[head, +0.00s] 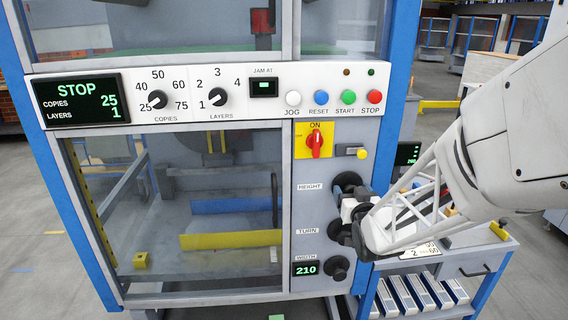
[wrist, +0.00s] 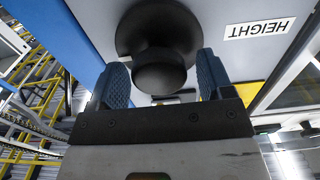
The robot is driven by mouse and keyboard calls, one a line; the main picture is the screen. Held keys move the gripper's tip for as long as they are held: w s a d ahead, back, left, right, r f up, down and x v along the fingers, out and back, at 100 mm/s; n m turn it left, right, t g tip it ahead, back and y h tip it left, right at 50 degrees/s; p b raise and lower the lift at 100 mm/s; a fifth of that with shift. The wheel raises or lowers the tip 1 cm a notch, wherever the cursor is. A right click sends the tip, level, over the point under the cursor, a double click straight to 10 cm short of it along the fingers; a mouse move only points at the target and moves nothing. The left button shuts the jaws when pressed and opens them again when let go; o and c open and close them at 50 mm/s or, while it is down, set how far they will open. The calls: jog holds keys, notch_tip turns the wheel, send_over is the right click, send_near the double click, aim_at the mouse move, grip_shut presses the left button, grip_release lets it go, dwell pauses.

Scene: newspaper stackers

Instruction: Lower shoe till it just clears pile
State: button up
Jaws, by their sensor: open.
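The black HEIGHT knob (head: 347,180) is on the machine's right panel, beside its HEIGHT label (head: 311,187). My gripper (wrist: 160,78) is there with its jaws open. In the wrist view the knob (wrist: 160,72) sits between the two blue ribbed fingers, with one finger on each side. A gap shows beside the knob, and I cannot tell whether either finger touches it. Behind the glass (head: 190,215) are a blue bar (head: 235,204) and a yellow bar (head: 230,240). I cannot make out which part is the shoe, and no pile is clearly visible.
A black TURN knob (head: 340,230) and WIDTH knob (head: 338,268) sit below. The display (head: 82,99) reads STOP, copies 25, layers 1. A red switch (head: 314,141) and a yellow-tipped lever (head: 352,151) are above. A cart (head: 440,262) stands at right.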

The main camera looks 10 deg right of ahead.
jog(key=shift+w, duration=0.3)
jog(key=shift+c, duration=0.2)
jog(key=c, duration=0.9)
jog(key=shift+o, duration=0.2)
jog(key=shift+m, duration=0.5)
jog(key=m, duration=0.3)
jog(key=shift+d, duration=0.1)
jog(key=m, duration=0.4)
jog(key=shift+m, duration=0.4)
